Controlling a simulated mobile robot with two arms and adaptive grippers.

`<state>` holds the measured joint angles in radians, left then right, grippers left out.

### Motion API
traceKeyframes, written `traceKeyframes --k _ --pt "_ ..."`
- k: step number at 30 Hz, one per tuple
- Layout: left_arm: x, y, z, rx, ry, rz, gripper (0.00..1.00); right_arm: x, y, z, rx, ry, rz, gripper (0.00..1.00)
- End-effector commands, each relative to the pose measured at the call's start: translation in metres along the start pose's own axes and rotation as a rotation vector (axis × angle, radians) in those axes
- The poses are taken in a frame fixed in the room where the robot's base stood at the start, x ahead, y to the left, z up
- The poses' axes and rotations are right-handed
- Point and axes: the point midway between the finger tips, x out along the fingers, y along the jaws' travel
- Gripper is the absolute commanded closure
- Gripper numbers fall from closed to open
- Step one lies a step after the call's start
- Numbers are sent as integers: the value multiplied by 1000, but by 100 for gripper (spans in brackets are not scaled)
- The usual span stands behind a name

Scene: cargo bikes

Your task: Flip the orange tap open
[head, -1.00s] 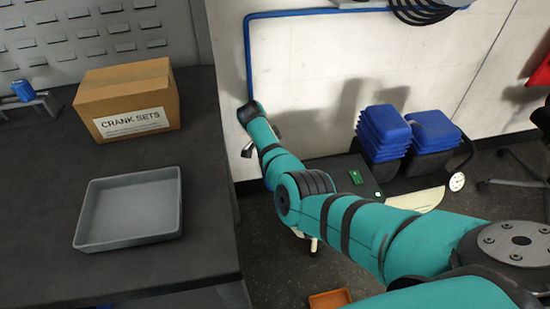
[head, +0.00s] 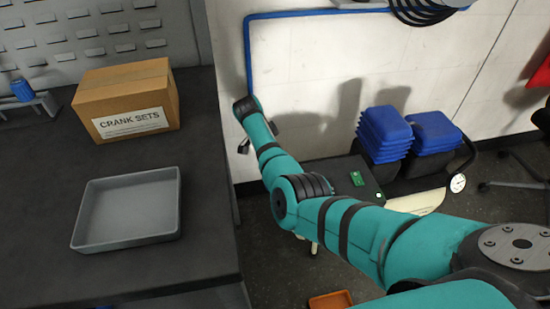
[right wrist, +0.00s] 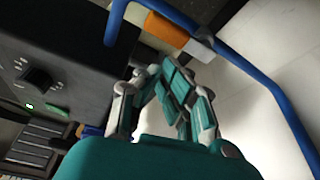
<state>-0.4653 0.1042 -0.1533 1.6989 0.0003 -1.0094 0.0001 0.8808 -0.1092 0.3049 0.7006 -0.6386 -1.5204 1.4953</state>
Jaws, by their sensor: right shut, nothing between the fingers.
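The orange tap (right wrist: 166,32) shows in the right wrist view at the top, beside a bend of the blue pipe (right wrist: 262,77). A pale grey piece adjoins its right end. My right gripper (right wrist: 160,72) is shut and empty, its fingertips just below the tap in that view. I see a gap between them in the picture, but cannot judge the depth. In the head view the teal right arm reaches toward the wall, and its wrist hides most of the gripper and the tap. My left gripper is not in view.
A black box with a knob (right wrist: 38,78) and green light stands left of the gripper. The head view shows a workbench (head: 50,215) with a grey tray (head: 125,238) and cardboard box (head: 135,78), blue bins (head: 385,133), and an orange tray (head: 330,300) on the floor.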

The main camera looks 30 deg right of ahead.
Motion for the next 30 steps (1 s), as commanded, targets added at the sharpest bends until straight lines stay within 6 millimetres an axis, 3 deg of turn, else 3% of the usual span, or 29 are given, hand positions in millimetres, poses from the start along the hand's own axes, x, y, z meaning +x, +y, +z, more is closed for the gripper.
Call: traceKeyframes --k 6,13,18,30 --pt "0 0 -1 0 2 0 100 -49 -1 1 2 -1 -5 100" --pt "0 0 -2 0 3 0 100 -87 0 1 0 -1 -2 100" --pt "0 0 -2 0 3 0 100 -98 0 0 1 0 -1 100" --pt "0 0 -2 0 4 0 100 -99 0 0 0 0 0 100"
